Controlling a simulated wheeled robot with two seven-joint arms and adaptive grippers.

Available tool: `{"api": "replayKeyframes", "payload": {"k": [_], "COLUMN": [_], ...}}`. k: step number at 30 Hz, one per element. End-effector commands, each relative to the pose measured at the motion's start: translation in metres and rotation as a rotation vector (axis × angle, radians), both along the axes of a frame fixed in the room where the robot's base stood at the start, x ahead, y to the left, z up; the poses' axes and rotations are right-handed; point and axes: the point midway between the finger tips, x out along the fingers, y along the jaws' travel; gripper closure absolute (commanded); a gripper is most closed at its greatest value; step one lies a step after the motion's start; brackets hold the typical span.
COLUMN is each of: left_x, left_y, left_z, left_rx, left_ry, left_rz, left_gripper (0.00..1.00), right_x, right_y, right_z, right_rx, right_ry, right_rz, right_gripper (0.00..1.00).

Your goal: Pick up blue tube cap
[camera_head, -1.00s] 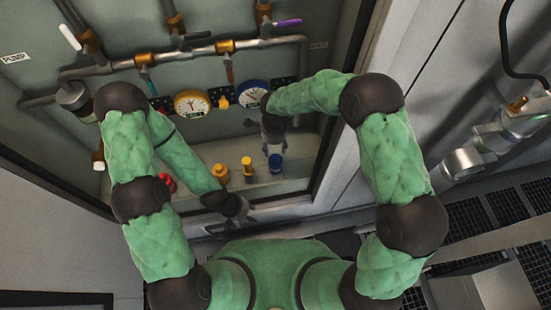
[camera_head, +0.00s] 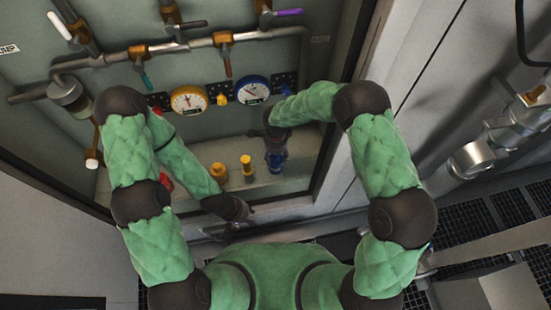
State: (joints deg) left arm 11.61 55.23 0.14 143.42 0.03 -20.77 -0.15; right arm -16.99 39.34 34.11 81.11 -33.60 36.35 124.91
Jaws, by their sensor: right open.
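The blue tube cap (camera_head: 275,167) stands on the shelf of the bay, to the right of the yellow caps. Only a small blue part of it shows below my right gripper (camera_head: 275,158). My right gripper points down directly over the cap, with its fingers open at or around it; I cannot tell whether they touch it. My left gripper (camera_head: 238,222) is lower, near the front edge of the bay and away from the cap. Its fingers are dark and small, so its opening is unclear.
Two yellow caps (camera_head: 246,167) stand left of the blue one, with a red item (camera_head: 166,183) further left, partly behind my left arm. Gauges (camera_head: 188,100), pipes (camera_head: 190,43) and valve handles are on the back wall. The bay's frame edge (camera_head: 334,170) is close right of my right gripper.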

Motion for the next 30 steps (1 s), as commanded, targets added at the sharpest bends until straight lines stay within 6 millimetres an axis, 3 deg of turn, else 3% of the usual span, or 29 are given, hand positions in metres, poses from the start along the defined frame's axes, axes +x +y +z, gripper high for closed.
{"api": "replayKeyframes", "payload": {"k": [1, 6, 20, 30], "left_x": [0.0, 0.0, 0.0, 0.0], "left_y": [0.0, 0.0, 0.0, 0.0], "left_z": [0.0, 0.0, 0.002, 0.024], "left_rx": [0.0, 0.0, 0.0, 0.0], "left_ry": [0.0, 0.0, 0.0, 0.0], "left_rz": [0.0, 0.0, 0.0, 0.0], "left_gripper": [0.6, 0.6, 0.6, 0.6], "right_x": [0.0, 0.0, 0.0, -0.004], "right_y": [0.0, 0.0, 0.0, -0.001], "right_z": [0.0, 0.0, 0.003, 0.041], "right_rx": [0.0, 0.0, 0.0, 0.0], "right_ry": [0.0, 0.0, 0.0, -0.002], "right_rz": [0.0, 0.0, 0.0, 0.001], "right_gripper": [0.53, 1.0, 1.0, 1.0]}}
